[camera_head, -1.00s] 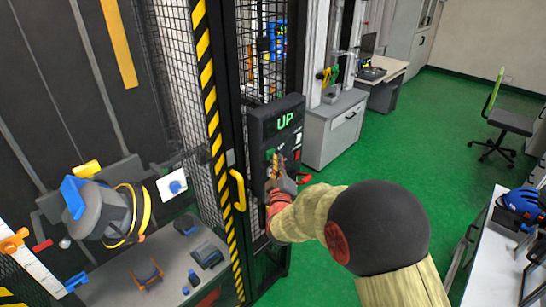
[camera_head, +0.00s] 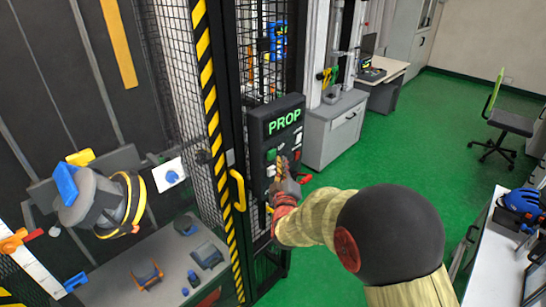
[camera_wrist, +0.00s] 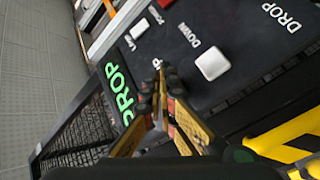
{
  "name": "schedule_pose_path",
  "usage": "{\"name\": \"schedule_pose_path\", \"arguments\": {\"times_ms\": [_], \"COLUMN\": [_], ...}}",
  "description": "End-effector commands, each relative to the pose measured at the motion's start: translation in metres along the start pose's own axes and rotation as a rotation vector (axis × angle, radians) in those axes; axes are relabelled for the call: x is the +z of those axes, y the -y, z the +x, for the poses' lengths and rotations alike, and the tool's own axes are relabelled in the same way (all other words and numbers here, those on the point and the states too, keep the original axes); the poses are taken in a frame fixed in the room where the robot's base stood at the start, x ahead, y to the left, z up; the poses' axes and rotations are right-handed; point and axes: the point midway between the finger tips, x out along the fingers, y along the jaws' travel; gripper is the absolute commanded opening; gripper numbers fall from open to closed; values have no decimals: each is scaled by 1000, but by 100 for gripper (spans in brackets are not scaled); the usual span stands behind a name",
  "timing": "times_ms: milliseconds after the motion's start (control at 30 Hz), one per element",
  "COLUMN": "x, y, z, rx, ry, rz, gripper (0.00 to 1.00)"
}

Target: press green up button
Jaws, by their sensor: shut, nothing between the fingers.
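The dark control panel (camera_head: 254,150) stands beside the cage door, and its lit green display (camera_head: 284,121) appears to read "DROP". The green button (camera_head: 271,155) shows on the panel's left side, just left of my fingertips. My gripper (camera_head: 279,163) is shut and empty in front of the panel; whether it touches the panel is unclear. In the wrist view, my gripper (camera_wrist: 158,72) has its tips near the "UP" label. The green button is not clearly visible there and may be behind the fingers. A white button (camera_wrist: 212,63) sits by the "DOWN" label.
A yellow handle (camera_head: 239,190) and a striped post (camera_head: 210,100) stand left of the panel. Inside the cage, a dark cylindrical carriage (camera_head: 90,200) hangs above a grey base (camera_head: 135,262). A grey cabinet (camera_head: 330,135) stands right of the panel. Green floor is open beyond.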

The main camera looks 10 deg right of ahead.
Motion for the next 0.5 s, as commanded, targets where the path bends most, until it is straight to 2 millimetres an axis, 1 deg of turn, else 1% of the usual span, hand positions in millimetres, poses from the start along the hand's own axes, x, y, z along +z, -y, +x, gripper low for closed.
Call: {"name": "schedule_pose_path", "arguments": {"times_ms": [233, 500], "x": [2, 15], "y": [-3, -15], "z": [-3, -20], "rx": [1, 1], "ry": [0, 1], "rz": [0, 0], "gripper": [0, 0]}}
